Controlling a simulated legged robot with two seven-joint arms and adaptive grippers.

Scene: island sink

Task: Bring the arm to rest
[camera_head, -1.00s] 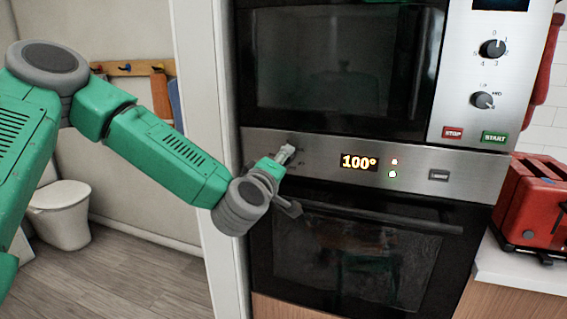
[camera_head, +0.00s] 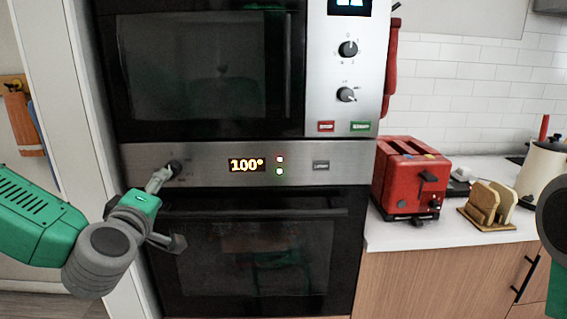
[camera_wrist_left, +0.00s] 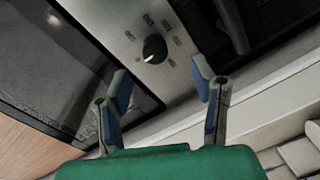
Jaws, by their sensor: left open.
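My left gripper (camera_head: 168,211) is in front of the oven at its left side, near the control panel. Its fingers are spread and empty. In the left wrist view the two blue-padded fingers of the left gripper (camera_wrist_left: 162,85) stand apart, with the oven knob (camera_wrist_left: 154,49) beyond them. The knob also shows in the head view (camera_head: 175,168), just past the upper finger. A gap seems to lie between fingers and knob, but the exact distance is hard to tell. A grey and green part of my right arm shows at the right edge; its gripper is out of view.
The oven (camera_head: 258,250) sits below a microwave (camera_head: 205,75); its display reads 100°. A red toaster (camera_head: 408,182), a wooden rack with bread (camera_head: 490,205) and a cream kettle (camera_head: 541,165) stand on the white counter (camera_head: 400,236). A door frame (camera_head: 75,100) is at the left.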

